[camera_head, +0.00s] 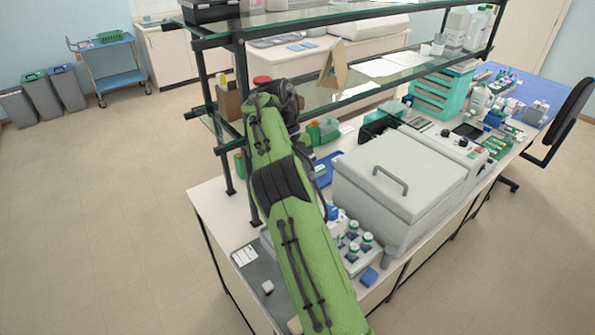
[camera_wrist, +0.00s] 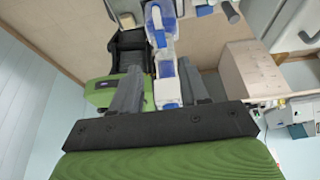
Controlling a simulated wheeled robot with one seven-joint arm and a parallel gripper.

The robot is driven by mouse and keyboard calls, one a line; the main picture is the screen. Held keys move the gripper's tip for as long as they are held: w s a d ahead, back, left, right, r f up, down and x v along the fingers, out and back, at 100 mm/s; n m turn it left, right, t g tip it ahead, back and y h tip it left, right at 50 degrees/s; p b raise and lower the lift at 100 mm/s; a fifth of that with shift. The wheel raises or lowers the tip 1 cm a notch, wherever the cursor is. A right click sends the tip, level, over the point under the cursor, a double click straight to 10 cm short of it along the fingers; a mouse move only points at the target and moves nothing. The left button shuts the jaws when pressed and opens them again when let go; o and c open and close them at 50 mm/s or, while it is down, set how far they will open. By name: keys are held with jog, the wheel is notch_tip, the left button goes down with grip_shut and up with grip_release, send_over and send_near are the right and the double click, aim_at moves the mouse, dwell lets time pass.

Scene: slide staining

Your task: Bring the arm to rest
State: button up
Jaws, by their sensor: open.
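My green arm reaches up from the bottom of the head view, over the near end of the bench (camera_head: 212,205), to the shelf rack. Its far end is beside the lower glass shelf (camera_head: 350,92). My gripper is hidden behind the arm in the head view. In the wrist view my gripper (camera_wrist: 158,66) is open, with two grey fingers apart. A blue-and-white thing (camera_wrist: 163,40) shows in line with the gap; I cannot tell what it is or how far off. No held object is visible.
A large grey lidded machine (camera_head: 400,180) stands right of my arm. White bottles with green caps (camera_head: 353,247) stand close beside it. A rack post (camera_head: 240,110) is close to the arm's left. A cardboard piece (camera_head: 334,65) stands on the shelf. Floor at left (camera_head: 100,200) is clear.

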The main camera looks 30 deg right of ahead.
jog(key=shift+w+r, duration=0.2)
jog(key=shift+r, duration=0.4)
jog(key=s+a+r+n+t+b, duration=0.2)
jog(key=s+r+n+t+b, duration=0.1)
jog(key=s+n, duration=0.5)
jog(key=s+a+r+n+t+b, duration=0.25)
jog(key=s+n, duration=0.25)
jog(key=n, duration=0.4)
jog(key=s+a+f+n+t+b, duration=0.1)
jog(key=s+a+f+n+t, duration=0.1)
jog(key=s+a+f+n, duration=0.2)
jog(key=s+a+f+n+t+b, duration=0.2)
jog(key=s+a+f+n, duration=0.3)
jog(key=s+n, duration=0.5)
jog(key=f+n, duration=0.1)
jog(key=n, duration=0.2)
jog(key=shift+s+t+y+b, duration=0.25)
jog(key=shift+t+y+b, duration=0.05)
jog(key=shift+t, duration=0.05)
